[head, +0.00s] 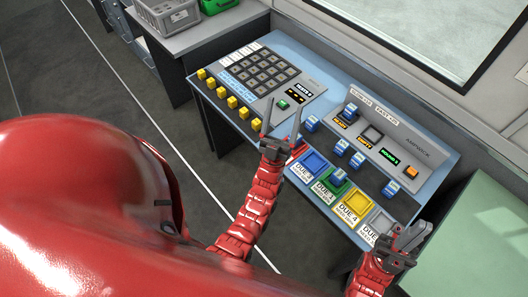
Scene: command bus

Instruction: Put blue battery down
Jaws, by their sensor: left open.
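My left gripper (283,118) is open and empty, with its two fingers spread above the front of the desk near the keypad panel. A blue battery (338,177) with a pale band stands at the green tray (325,190) along the front edge. More blue batteries stand on the desk: one (312,124) right of the keypad, one (351,110) at the tester, two (342,147) (357,160) in the middle, and one (391,188) at the right. My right gripper (408,238) is by the front right corner, near the grey tray (381,221); its jaw gap is unclear.
A blue tray (315,162) and a yellow tray (353,202) flank the green one; a red tray is partly hidden by my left gripper. The tester panel (410,150) and keypad panel (258,70) fill the back. Yellow blocks (221,92) line the left edge. A green surface (475,235) stands right.

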